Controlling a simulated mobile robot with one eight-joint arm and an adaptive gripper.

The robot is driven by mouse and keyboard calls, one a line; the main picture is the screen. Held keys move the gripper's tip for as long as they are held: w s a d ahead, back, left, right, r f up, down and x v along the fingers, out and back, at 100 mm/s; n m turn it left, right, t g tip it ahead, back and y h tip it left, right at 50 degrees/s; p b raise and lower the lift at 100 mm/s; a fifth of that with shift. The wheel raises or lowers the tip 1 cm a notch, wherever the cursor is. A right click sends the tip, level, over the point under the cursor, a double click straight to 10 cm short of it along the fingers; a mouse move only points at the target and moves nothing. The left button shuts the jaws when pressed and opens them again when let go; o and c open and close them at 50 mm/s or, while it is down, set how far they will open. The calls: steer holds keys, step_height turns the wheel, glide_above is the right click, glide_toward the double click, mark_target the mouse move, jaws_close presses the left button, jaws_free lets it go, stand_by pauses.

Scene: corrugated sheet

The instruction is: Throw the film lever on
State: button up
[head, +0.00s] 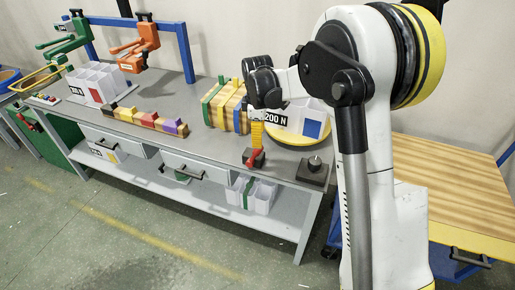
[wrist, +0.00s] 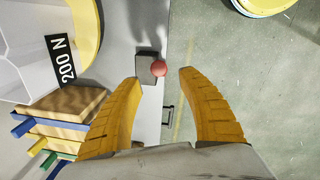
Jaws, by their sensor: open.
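A red-handled lever (head: 253,154) on a small dark base (head: 259,164) is near the front edge of the grey workbench, which I take to be the film lever. In the wrist view, its red ball end (wrist: 159,68) shows beside the dark base (wrist: 145,68), between and just beyond my fingertips. My gripper (head: 257,138) points down over the lever, and its yellow fingers (wrist: 160,82) are spread wide with nothing between them. Contact with the lever is not visible. No label on the lever is readable.
A dark box with a round knob (head: 314,169) sits to the lever's right. Coloured blocks (head: 145,119) line the bench to the left. Open floor (head: 150,235) lies in front.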

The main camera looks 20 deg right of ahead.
mark_target(256, 155)
steer(key=f, duration=0.2)
steer(key=f+b, duration=0.1)
steer(key=f, duration=0.1)
steer(key=f+b, duration=0.1)
steer(key=f, duration=0.2)
steer(key=shift+w+d, duration=0.1)
steer(key=shift+w, duration=0.3)
steer(key=shift+r, duration=0.1)
steer(key=shift+c, duration=0.5)
jaws_close()
